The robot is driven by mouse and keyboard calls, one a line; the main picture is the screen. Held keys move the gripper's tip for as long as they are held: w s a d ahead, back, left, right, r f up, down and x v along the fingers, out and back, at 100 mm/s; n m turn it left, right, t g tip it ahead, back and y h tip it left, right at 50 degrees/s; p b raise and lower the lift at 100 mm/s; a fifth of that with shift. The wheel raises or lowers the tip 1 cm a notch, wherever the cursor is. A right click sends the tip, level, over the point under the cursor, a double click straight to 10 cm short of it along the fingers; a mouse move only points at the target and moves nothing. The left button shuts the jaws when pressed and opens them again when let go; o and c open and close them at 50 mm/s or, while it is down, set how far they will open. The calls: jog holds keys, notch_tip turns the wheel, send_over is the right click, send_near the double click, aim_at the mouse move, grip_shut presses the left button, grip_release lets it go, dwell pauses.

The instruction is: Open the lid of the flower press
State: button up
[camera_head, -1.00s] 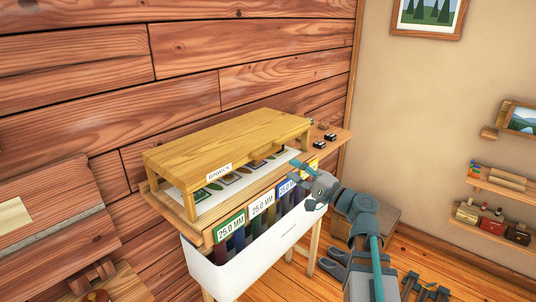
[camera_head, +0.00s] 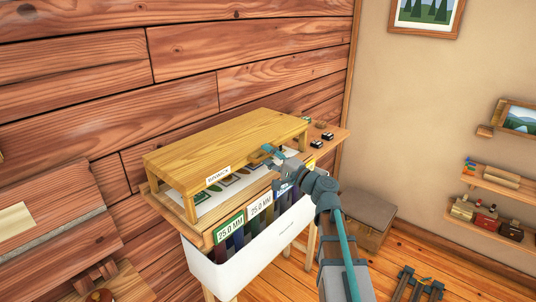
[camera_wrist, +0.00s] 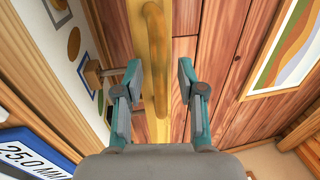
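The flower press (camera_head: 225,145) is a pale wooden stand with a flat board lid on short legs. Its lid lies level over a sheet of coloured samples, with a small white label on the front edge. My gripper (camera_head: 270,153) is at the lid's front edge, right of the label. In the wrist view my gripper (camera_wrist: 158,80) is open, one finger on each side of a rounded yellow wooden bar (camera_wrist: 155,50) of the press. I cannot tell whether either finger touches it. The lid's front handle is hidden behind my gripper in the head view.
A white bin (camera_head: 240,265) of dark folders with "25.0 MM" tags hangs under the press's front. Small black items (camera_head: 320,138) sit on the shelf to its right. A plank wall (camera_head: 180,70) stands close behind. A grey-topped box (camera_head: 365,215) is on the floor.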

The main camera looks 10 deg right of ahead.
grip_shut()
dwell(0.3)
jog(key=shift+r, duration=0.1)
